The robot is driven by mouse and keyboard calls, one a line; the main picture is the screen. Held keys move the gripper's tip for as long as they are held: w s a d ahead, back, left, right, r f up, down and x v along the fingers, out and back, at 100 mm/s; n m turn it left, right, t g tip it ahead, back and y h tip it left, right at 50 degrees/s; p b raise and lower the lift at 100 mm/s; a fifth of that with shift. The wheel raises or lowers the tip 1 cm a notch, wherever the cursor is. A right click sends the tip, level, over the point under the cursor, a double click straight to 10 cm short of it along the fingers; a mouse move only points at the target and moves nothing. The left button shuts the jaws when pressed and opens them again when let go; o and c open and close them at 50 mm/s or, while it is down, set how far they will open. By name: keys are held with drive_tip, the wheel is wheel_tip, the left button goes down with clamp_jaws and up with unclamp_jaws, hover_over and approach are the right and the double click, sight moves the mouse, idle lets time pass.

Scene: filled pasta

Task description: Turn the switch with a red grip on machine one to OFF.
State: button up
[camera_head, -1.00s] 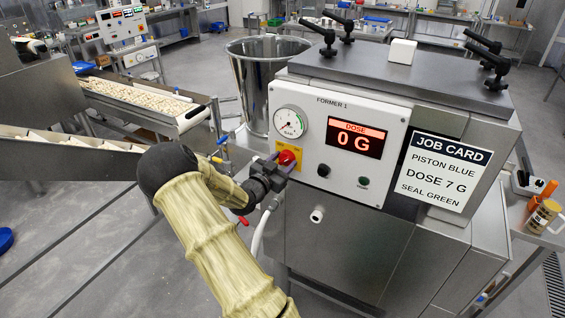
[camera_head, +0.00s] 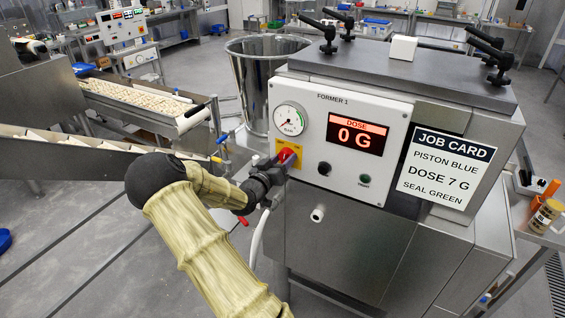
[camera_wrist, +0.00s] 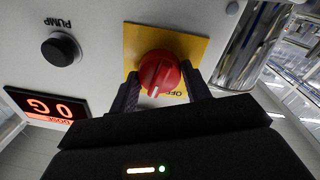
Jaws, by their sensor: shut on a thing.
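The red-gripped switch (camera_wrist: 160,74) sits on a yellow plate (camera_wrist: 196,48) on the white front panel of the machine marked FORMER 1 (camera_head: 328,110). In the wrist view the panel appears upside down, and the word OFF shows on the plate just below the red grip, partly covered. My gripper (camera_wrist: 161,78) is shut on the red grip, with one dark finger on each side. In the head view my gripper (camera_head: 280,162) covers much of the switch. The dose display (camera_head: 356,135) reads 0 G.
A pressure gauge (camera_head: 289,119) sits above the switch. A black knob (camera_head: 324,168) marked PUMP and a green button (camera_head: 364,180) are to its right. A steel hopper (camera_head: 252,75) stands behind, and a pasta conveyor (camera_head: 200,117) lies to the left. A job card (camera_head: 446,169) hangs at right.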

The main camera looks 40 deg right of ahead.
drive_tip(key=n, duration=0.6)
drive_tip(key=shift+t, duration=0.3)
drive_tip(key=n, duration=0.6)
drive_tip(key=shift+t, duration=0.4)
drive_tip(key=o, duration=1)
drive_tip(key=shift+c, duration=0.2)
drive_tip(key=b+v, duration=0.5)
drive_tip(key=v, duration=1.2)
drive_tip(key=shift+a+b, duration=0.25)
drive_tip(key=shift+b, duration=0.1)
